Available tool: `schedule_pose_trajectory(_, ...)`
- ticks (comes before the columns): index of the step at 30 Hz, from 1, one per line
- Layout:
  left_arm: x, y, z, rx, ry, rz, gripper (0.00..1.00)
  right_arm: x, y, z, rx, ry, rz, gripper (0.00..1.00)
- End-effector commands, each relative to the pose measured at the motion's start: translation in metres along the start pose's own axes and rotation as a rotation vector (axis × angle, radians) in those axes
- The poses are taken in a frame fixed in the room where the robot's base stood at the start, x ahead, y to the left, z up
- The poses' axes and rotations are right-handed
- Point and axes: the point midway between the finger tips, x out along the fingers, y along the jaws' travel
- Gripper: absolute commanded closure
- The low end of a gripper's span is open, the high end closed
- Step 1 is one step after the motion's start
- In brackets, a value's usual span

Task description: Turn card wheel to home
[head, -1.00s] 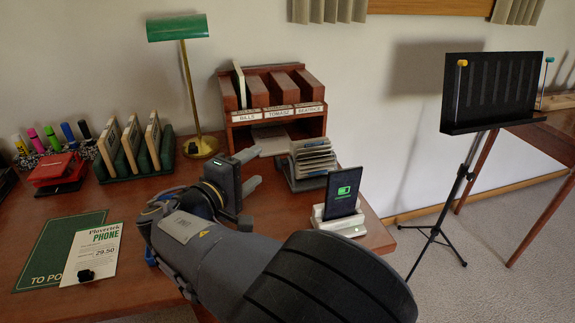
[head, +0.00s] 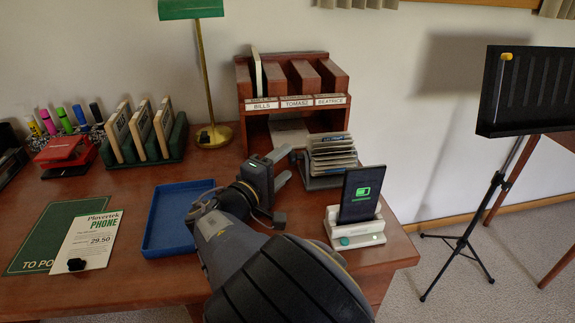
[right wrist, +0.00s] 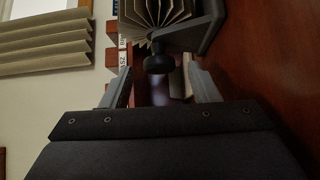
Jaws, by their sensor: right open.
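The card wheel (head: 331,152) is a rotary file of fanned cards on a dark stand, at the back right of the desk. In the right wrist view its cards (right wrist: 155,14) fan out at the top, with a dark round knob (right wrist: 158,64) on its near side. My right gripper (head: 286,166) is just left of the wheel in the head view, fingers pointing toward it. In the right wrist view the open fingers (right wrist: 163,84) stand either side of the knob's line, with the knob just beyond the tips. My left gripper is out of view.
A phone on a white dock (head: 356,227) stands near the right desk edge. A wooden sorter (head: 292,85) is behind the wheel. A blue tray (head: 150,240) and a green sheet (head: 35,255) lie to the left. A lamp (head: 207,90) stands behind. A music stand (head: 487,200) is at right.

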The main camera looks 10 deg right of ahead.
Motion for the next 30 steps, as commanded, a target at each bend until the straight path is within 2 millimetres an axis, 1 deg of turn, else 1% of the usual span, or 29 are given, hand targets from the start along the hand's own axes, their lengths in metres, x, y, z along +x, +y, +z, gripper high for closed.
schedule_pose_trajectory(1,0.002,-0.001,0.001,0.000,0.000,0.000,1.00,0.007,-0.001,0.000,0.001,-0.001,-0.001,0.45)
schedule_pose_trajectory(3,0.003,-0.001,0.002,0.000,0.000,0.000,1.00,0.015,-0.001,0.000,0.001,-0.002,0.000,0.45)
schedule_pose_trajectory(6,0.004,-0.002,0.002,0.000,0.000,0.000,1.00,0.020,0.000,0.000,0.000,0.001,0.000,0.45)
schedule_pose_trajectory(15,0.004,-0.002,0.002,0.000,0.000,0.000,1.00,0.022,0.001,0.000,0.000,0.001,0.000,0.45)
schedule_pose_trajectory(16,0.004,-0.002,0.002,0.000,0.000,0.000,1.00,0.022,0.001,0.000,0.000,0.001,0.000,0.46)
schedule_pose_trajectory(25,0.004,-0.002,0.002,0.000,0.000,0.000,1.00,0.022,0.001,0.000,0.000,0.001,0.000,0.86)
schedule_pose_trajectory(26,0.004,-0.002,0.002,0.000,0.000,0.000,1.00,0.022,0.001,0.000,0.000,0.001,0.000,0.88)
schedule_pose_trajectory(30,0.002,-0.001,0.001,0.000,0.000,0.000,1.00,0.022,0.002,0.000,-0.004,0.000,-0.004,0.88)
